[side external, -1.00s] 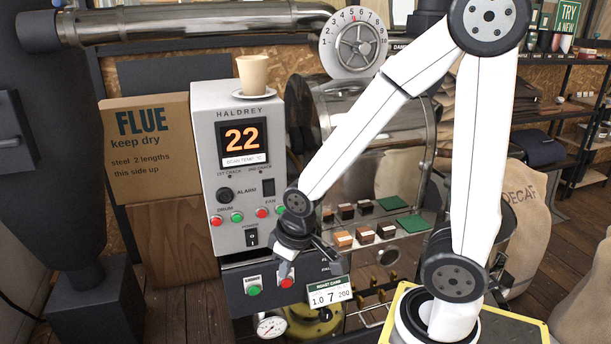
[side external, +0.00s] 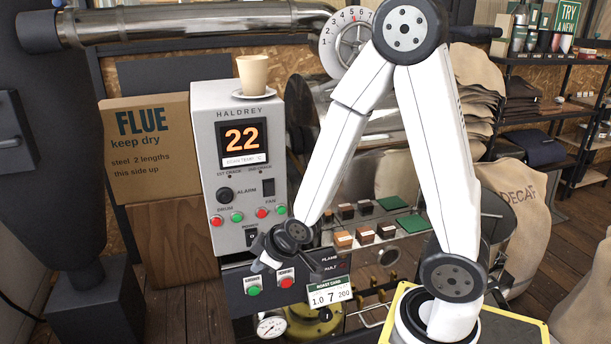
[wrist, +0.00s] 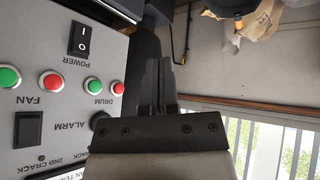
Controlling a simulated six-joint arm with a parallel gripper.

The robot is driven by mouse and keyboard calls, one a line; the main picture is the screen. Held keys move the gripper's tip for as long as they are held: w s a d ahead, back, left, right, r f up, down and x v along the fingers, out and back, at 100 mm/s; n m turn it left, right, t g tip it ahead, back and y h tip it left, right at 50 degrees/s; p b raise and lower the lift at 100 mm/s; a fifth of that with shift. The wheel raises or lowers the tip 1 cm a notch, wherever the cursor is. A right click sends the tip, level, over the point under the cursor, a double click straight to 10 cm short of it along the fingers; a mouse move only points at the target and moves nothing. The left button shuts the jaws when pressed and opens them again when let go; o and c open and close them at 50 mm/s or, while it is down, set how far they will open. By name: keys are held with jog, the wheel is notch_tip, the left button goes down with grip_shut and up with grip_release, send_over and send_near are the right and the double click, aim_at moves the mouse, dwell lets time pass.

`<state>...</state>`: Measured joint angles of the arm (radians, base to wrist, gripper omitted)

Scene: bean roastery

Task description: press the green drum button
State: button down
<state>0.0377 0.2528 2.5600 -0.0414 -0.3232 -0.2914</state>
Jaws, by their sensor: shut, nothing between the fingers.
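The green drum button (side external: 237,216) is on the grey control panel in the side view, right of the red drum button (side external: 216,220) and above the power switch. In the wrist view the panel appears upside down, and the green drum button (wrist: 92,85) lies left of the red one. My gripper (wrist: 158,75) is shut and empty, its dark fingers to the right of both drum buttons in that picture. In the side view my gripper is below and right of the green drum button, over the lower panel. I see no contact with the button.
Red (side external: 262,212) and green (side external: 281,209) fan buttons sit to the right on the same panel. A lower box carries another green (side external: 254,291) and red button (side external: 286,282). A cup (side external: 253,75) on a saucer stands on top of the panel housing.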

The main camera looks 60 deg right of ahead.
aim_at(237, 218)
jog(key=shift+w+d+r+n+t+y, duration=0.15)
jog(key=shift+w+n+t, duration=0.35)
jog(key=shift+n+t, duration=0.9)
jog(key=shift+w+d+r+n+t+y, duration=0.15)
jog(key=shift+w+n+t, duration=0.5)
jog(key=shift+t, duration=1.2)
jog(key=shift+w+d+r+n+t, duration=0.25)
jog(key=shift+w+n+t, duration=0.1)
jog(key=shift+n+t, duration=1.1)
jog(key=w+d, duration=0.6)
jog(key=shift+w+d, duration=0.15)
jog(key=shift+w+d, duration=0.2)
